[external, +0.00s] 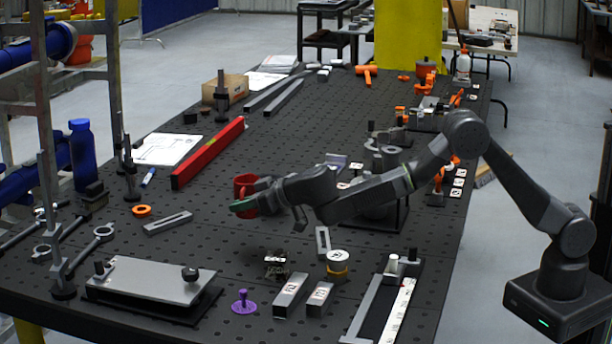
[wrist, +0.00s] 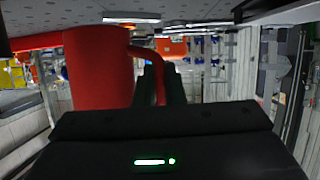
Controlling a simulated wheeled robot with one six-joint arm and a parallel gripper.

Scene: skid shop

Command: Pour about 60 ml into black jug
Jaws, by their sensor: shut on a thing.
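A red mug (external: 245,184) stands out near the middle of the table in the external view, roughly upright. In the wrist view its red body (wrist: 97,68) is large and close on the left, with its handle to the right. My gripper (external: 242,205) reaches it from the right. In the wrist view the fingers of my gripper (wrist: 161,84) are shut on the mug's handle. The mug's contents do not show, and I cannot tell whether its base touches the table. I cannot make out the black jug with certainty; my arm hides part of the table.
The perforated black table (external: 215,243) is crowded. A red level (external: 208,153) lies behind the mug to the left. A grey plate fixture (external: 150,281) is at front left. Metal blocks (external: 291,290) and a purple knob (external: 243,302) are in front. Bare tabletop lies left of the mug.

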